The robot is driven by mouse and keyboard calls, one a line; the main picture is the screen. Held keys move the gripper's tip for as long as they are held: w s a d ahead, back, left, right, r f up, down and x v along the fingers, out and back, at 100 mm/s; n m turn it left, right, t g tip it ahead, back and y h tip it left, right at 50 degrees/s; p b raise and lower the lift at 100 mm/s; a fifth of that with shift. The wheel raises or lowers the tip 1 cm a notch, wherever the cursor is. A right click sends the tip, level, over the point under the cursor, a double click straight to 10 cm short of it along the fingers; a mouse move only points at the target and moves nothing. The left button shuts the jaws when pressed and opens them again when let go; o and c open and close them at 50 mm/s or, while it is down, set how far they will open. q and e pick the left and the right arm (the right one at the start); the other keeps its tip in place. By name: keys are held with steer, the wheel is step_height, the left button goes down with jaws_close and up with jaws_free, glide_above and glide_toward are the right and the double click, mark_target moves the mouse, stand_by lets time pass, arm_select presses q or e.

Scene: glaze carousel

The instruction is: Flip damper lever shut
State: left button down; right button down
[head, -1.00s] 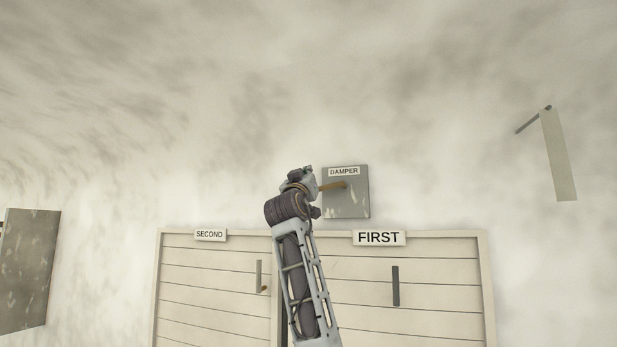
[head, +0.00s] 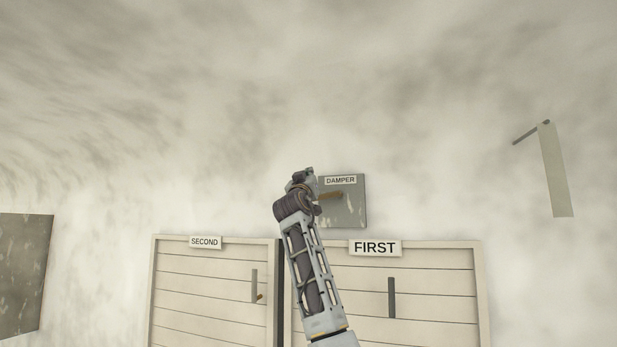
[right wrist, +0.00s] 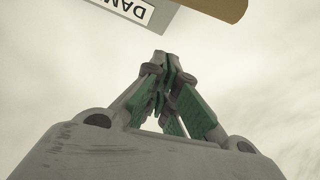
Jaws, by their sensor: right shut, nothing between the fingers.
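The grey damper box (head: 347,213) with its DAMPER label (head: 340,181) is on the wall above the doors. Its brown lever (head: 331,196) points left, nearly level, across the box front. My right gripper (head: 309,172) is raised at the box's upper left, above the lever's left end; its fingers are small here. In the right wrist view its fingers (right wrist: 161,62) are shut with nothing between them. The lever (right wrist: 218,8) and the box (right wrist: 177,20) show at the top of that view, apart from the fingertips. My left gripper is not in view.
Below are two slatted doors, labelled SECOND (head: 205,242) and FIRST (head: 375,248), with upright handles. A pale strip (head: 556,172) on a rod is at the right, and a grey panel (head: 22,275) at the left. The wall above the box is clear.

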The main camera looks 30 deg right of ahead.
mark_target(325, 197)
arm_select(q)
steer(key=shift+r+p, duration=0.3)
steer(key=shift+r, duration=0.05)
arm_select(e)
steer(key=shift+d+f, duration=0.3)
steer(key=shift+f, duration=0.7)
steer(key=shift+d+f, duration=0.25)
steer(key=shift+f, duration=0.7)
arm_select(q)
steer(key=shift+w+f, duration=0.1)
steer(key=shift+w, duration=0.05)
arm_select(e)
steer(key=shift+s, duration=0.15)
